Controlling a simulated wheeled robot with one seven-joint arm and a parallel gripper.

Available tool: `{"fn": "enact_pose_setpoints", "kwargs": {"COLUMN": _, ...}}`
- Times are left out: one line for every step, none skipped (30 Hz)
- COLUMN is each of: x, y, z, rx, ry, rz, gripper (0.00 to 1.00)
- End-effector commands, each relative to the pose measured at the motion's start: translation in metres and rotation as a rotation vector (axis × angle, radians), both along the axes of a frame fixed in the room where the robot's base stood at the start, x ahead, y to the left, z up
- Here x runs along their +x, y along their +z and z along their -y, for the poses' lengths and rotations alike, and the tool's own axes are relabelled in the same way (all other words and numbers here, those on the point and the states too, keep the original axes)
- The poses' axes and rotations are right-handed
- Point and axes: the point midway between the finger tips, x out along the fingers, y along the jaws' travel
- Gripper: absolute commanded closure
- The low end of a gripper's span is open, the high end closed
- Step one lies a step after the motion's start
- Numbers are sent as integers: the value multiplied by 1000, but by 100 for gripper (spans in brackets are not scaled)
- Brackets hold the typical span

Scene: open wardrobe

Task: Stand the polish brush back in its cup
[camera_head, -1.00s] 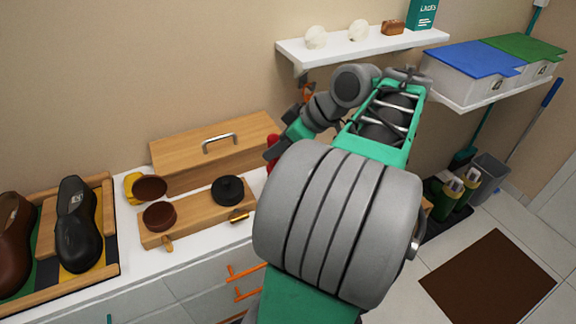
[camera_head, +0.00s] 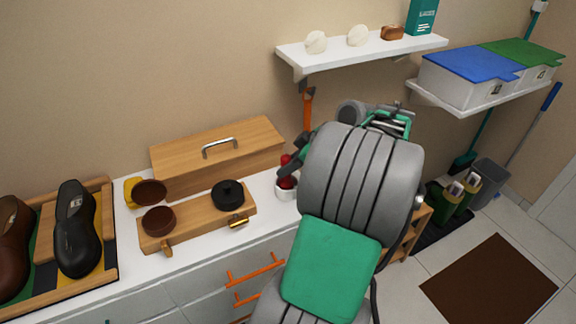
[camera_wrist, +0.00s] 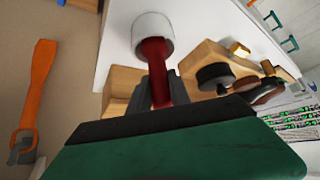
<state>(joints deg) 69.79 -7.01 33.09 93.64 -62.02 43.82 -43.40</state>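The polish brush, with a red handle (camera_wrist: 156,72), shows in the wrist view between my gripper's dark fingers (camera_wrist: 160,92), which press close on both sides. Its far end reaches into the mouth of a white cup (camera_wrist: 153,25); how deep it sits is hidden. In the head view the red brush (camera_head: 286,168) is above the white cup (camera_head: 286,192), on the white counter right of the wooden box. My gripper (camera_head: 291,160) is beside it, partly hidden by my arm.
A white shelf (camera_head: 360,47) hangs above. A shoe tray (camera_head: 110,240) is at far left. An orange shoehorn (camera_wrist: 36,85) hangs on the wall.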

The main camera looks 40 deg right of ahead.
Motion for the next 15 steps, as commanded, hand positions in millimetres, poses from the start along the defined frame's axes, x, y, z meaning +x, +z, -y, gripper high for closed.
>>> {"fn": "enact_pose_setpoints", "kwargs": {"x": 0, "y": 0, "z": 0, "rx": 1, "ry": -1, "rz": 0, "gripper": 72}}
{"fn": "enact_pose_setpoints", "kwargs": {"x": 0, "y": 0, "z": 0, "rx": 1, "ry": -1, "rz": 0, "gripper": 70}}
{"fn": "enact_pose_setpoints", "kwargs": {"x": 0, "y": 0, "z": 0, "rx": 1, "ry": -1, "rz": 0, "gripper": 67}}
{"fn": "enact_pose_setpoints", "kwargs": {"x": 0, "y": 0, "z": 0, "rx": 1, "ry": -1, "rz": 0, "gripper": 64}}
{"fn": "enact_pose_setpoints", "kwargs": {"x": 0, "y": 0, "z": 0, "rx": 1, "ry": 0, "rz": -1, "gripper": 62}}
{"fn": "enact_pose_setpoints", "kwargs": {"x": 0, "y": 0, "z": 0, "rx": 1, "ry": 0, "rz": -1, "gripper": 59}}
{"fn": "enact_pose_setpoints", "kwargs": {"x": 0, "y": 0, "z": 0, "rx": 1, "ry": -1, "rz": 0, "gripper": 56}}
{"fn": "enact_pose_setpoints", "kwargs": {"x": 0, "y": 0, "z": 0, "rx": 1, "ry": 0, "rz": -1, "gripper": 55}}
{"fn": "enact_pose_setpoints", "kwargs": {"x": 0, "y": 0, "z": 0, "rx": 1, "ry": 0, "rz": -1, "gripper": 55}}
{"fn": "enact_pose_setpoints", "kwargs": {"x": 0, "y": 0, "z": 0, "rx": 1, "ry": -1, "rz": 0, "gripper": 55}}
{"fn": "enact_pose_setpoints", "kwargs": {"x": 0, "y": 0, "z": 0, "rx": 1, "ry": 0, "rz": -1, "gripper": 55}}
{"fn": "enact_pose_setpoints", "kwargs": {"x": 0, "y": 0, "z": 0, "rx": 1, "ry": 0, "rz": -1, "gripper": 55}}
{"fn": "enact_pose_setpoints", "kwargs": {"x": 0, "y": 0, "z": 0, "rx": 1, "ry": 0, "rz": -1, "gripper": 55}}
{"fn": "enact_pose_setpoints", "kwargs": {"x": 0, "y": 0, "z": 0, "rx": 1, "ry": -1, "rz": 0, "gripper": 55}}
{"fn": "enact_pose_setpoints", "kwargs": {"x": 0, "y": 2, "z": 0, "rx": 1, "ry": -1, "rz": 0, "gripper": 55}}
